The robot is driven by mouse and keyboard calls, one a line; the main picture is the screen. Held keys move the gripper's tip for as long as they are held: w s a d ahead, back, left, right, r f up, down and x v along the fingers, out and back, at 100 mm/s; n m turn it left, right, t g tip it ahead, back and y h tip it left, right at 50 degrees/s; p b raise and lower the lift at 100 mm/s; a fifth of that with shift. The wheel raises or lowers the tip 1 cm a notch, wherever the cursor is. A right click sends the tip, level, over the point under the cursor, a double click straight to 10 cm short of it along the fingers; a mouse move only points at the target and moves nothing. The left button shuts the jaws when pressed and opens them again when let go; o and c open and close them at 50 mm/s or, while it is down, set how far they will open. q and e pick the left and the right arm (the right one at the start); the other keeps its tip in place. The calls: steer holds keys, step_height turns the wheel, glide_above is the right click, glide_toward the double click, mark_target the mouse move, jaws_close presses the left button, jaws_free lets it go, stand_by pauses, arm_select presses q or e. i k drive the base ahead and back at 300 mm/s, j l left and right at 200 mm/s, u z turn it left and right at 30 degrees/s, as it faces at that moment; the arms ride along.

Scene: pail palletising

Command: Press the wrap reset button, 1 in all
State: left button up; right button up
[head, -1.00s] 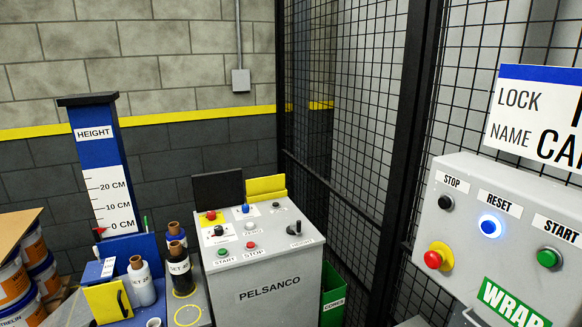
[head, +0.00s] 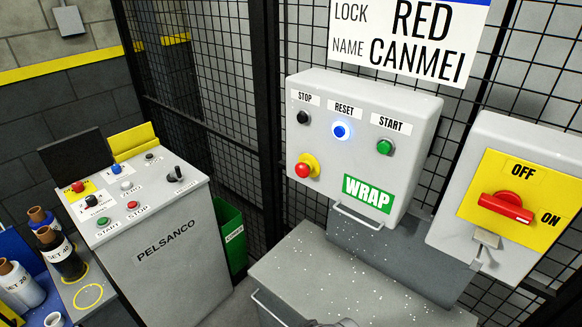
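The wrap reset button (head: 341,131) is a round blue button with a bright glowing ring, under the RESET label on the grey wrap control box (head: 412,110). On the same box, the black stop button (head: 303,117) is to its left and the green start button (head: 385,147) to its right. A red emergency knob on a yellow collar (head: 305,168) is below left, and a green WRAP label (head: 367,194) is below. Nothing covers the reset button. Neither of my grippers can be made out in the head view.
A red rotary switch (head: 506,207) on a yellow plate is at the right. A speckled grey surface (head: 360,290) lies below the wrap box. The PELSANCO console (head: 165,250) stands at the left, with a green bin (head: 231,237) beside it. Black mesh fencing is behind.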

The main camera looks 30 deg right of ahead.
mark_target(340, 132)
steer(key=k+z, duration=0.1)
steer(key=z, duration=1.65)
steer(key=k, duration=0.05)
